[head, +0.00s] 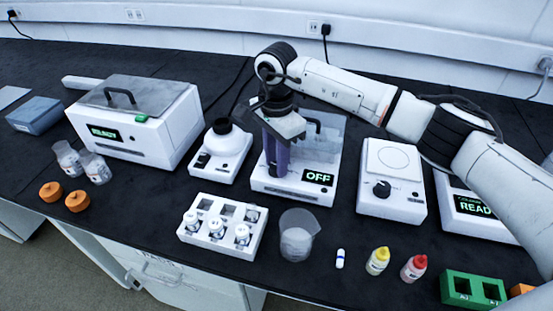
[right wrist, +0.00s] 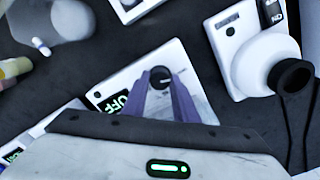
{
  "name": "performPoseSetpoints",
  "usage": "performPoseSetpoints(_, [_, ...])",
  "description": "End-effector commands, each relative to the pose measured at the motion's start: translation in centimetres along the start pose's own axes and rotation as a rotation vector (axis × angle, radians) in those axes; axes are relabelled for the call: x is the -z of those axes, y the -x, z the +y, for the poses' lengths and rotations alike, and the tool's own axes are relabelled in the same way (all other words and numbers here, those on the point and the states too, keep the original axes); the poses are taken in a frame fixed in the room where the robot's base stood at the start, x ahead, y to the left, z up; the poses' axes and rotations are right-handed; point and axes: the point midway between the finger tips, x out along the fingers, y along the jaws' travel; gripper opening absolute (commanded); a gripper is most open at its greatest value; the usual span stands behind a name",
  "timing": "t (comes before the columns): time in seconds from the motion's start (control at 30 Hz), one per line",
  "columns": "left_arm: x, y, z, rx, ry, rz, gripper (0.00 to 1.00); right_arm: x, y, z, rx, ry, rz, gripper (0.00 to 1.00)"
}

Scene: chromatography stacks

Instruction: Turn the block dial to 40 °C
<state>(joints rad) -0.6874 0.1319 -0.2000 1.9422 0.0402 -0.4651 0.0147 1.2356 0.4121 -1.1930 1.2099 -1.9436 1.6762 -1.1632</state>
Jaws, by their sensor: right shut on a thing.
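The block unit (head: 327,196) is a white box with a clear lidded top and a green display (head: 318,177) reading OFF. It stands in the middle of the bench. My right gripper (head: 276,174) comes down over its front left with purple fingers. In the right wrist view, the fingers (right wrist: 164,88) are closed at a round black dial (right wrist: 160,74) on the white front face, beside the OFF display (right wrist: 116,101). The gripper is shut on the dial. The fingers partly cover it, and its pointer and scale cannot be read. My left gripper is out of view.
A white device with a black knob (head: 382,190) stands close on the right, and a vortex-like unit (head: 221,151) close on the left. A vial rack (head: 217,248) and a beaker (head: 298,241) stand in front. My right arm crosses above the right-hand devices.

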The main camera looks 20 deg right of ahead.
Motion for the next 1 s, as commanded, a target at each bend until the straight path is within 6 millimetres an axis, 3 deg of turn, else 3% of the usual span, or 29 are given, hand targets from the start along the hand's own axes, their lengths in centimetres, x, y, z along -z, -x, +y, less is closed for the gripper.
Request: performPoseSetpoints(1.0, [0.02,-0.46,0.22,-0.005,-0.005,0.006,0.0,-0.05,0.11,0.0,0.001,-0.907,-0.002,0.04])
